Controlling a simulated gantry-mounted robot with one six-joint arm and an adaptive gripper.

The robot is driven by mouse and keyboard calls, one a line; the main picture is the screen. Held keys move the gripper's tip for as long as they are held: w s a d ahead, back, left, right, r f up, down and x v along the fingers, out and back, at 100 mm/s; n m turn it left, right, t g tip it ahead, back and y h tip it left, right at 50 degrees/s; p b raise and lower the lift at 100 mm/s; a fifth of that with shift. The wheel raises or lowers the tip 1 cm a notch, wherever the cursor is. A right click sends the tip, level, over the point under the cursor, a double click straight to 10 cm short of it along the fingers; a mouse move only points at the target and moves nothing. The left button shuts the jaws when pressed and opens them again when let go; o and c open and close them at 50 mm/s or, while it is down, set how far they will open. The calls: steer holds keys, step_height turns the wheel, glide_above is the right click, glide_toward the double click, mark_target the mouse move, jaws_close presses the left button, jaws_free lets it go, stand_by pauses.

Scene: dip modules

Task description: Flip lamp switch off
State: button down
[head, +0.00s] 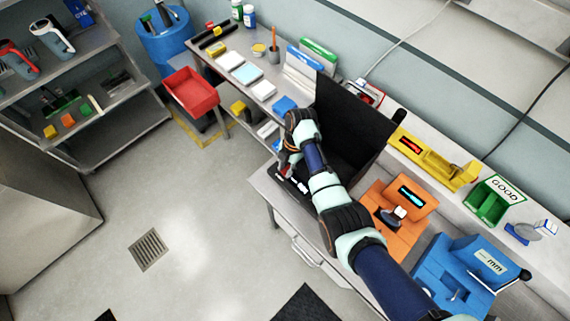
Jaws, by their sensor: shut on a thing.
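My arm reaches from the lower right across the bench, over a black box-like unit (352,125) with a tall raised panel. My gripper (286,172) is low at the front left of this unit, close to the bench's front edge. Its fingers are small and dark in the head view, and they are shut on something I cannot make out. Small white pieces (303,186) show just beside the gripper. I cannot pick out a lamp switch; my wrist and forearm hide part of the black unit.
Right of my arm stand an orange fixture (411,198) with a lit display, a yellow fixture (432,160), a green bin (489,203) marked GOOD and a blue fixture (465,266). The floor in front is mostly clear.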

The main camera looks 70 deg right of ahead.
steer(key=c, duration=0.9)
jaws_free()
steer(key=v, duration=0.7)
steer(key=shift+r, duration=0.25)
